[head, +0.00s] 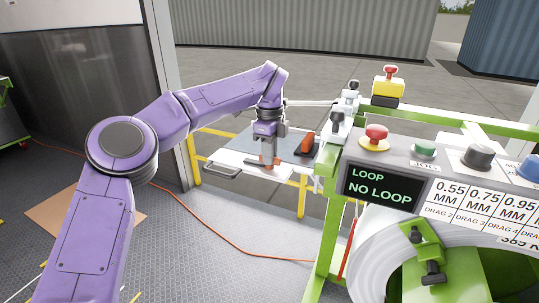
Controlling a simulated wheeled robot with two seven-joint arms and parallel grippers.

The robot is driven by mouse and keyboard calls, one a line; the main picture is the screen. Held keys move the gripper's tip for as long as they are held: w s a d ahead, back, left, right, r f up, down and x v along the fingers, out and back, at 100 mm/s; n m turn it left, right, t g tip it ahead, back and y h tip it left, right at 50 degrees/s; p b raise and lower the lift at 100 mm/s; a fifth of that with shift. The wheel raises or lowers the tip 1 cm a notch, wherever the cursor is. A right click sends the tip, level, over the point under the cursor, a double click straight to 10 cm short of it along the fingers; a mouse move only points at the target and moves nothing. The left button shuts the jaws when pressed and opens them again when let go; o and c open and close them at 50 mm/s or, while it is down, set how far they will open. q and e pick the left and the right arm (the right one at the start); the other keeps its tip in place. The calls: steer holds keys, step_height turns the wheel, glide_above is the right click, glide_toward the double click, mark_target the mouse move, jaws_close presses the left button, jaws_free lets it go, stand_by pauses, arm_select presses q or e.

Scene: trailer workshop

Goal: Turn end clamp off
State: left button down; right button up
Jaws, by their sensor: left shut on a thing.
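My left gripper (268,158) points down over a small side table (235,158) beside the green machine frame. It is shut on a small red-orange piece (268,162), mostly hidden by the fingers; its full shape cannot be told. A similar red-orange handle with a dark base (305,144) lies on the table just right of the gripper, apart from it. No part is labelled as the end clamp, so I cannot tell for certain which piece it is. My right gripper is not in view.
A control panel with a red button (376,133), green button (424,149) and a screen (382,188) reading "LOOP NO LOOP" stands at right. Below it, a large pale coil (375,262) carries a green clamp (425,247). An orange cable (220,240) crosses the floor.

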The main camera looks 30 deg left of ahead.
arm_select(q)
steer(key=c, duration=1.1)
jaws_free()
steer(key=shift+c, duration=0.2)
step_height(320, 180, up, 10)
steer(key=p, duration=0.2)
steer(key=shift+r, duration=0.25)
steer(key=shift+a, duration=0.1)
